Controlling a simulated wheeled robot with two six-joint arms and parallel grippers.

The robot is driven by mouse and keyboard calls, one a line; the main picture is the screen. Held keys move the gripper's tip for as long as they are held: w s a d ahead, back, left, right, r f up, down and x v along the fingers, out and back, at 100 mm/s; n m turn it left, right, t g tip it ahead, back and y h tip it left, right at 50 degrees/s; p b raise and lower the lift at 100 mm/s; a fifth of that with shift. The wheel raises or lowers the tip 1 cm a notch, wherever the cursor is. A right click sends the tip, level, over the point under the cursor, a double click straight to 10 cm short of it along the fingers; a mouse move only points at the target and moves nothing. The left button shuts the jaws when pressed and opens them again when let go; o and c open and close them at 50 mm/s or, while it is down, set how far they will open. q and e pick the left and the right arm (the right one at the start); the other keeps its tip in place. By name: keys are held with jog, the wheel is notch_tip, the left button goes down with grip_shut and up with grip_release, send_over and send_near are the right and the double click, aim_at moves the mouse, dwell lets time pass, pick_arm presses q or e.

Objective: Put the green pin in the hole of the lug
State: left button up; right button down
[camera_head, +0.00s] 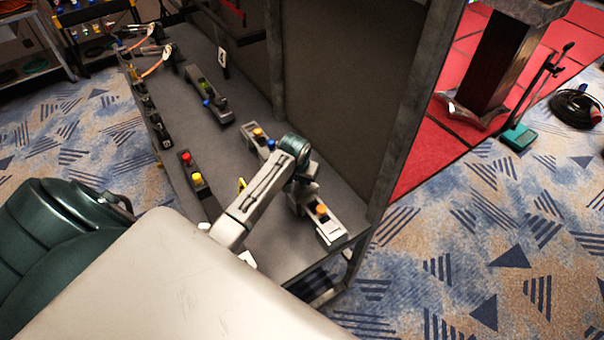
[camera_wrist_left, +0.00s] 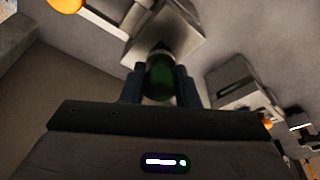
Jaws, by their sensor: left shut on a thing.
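My left gripper (camera_wrist_left: 160,72) is shut on the green pin (camera_wrist_left: 160,80), which stands between its two dark fingers in the left wrist view. A pale, square-edged piece (camera_wrist_left: 192,42), possibly the lug, shows just past the pin's far end. The pin overlaps it in the picture, and I cannot tell whether they touch or whether the pin is in a hole. In the head view my left gripper (camera_head: 301,200) points down over the near right end of the grey bench, and its fingers and the pin are mostly hidden there. My right gripper is not in view.
The grey bench (camera_head: 240,165) carries a block with an orange knob (camera_head: 321,210) close beside my gripper, a block with red and yellow knobs (camera_head: 193,172), and a dark fixture (camera_head: 208,94) farther back. A tall dark panel (camera_head: 335,85) rises behind the bench.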

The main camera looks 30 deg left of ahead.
pick_arm(q)
jog(key=shift+f, duration=0.25)
jog(key=shift+f, duration=0.5)
jog(key=o, duration=1.1)
jog(key=shift+o, duration=0.4)
jog(key=o, duration=0.4)
jog(key=shift+r, duration=0.1)
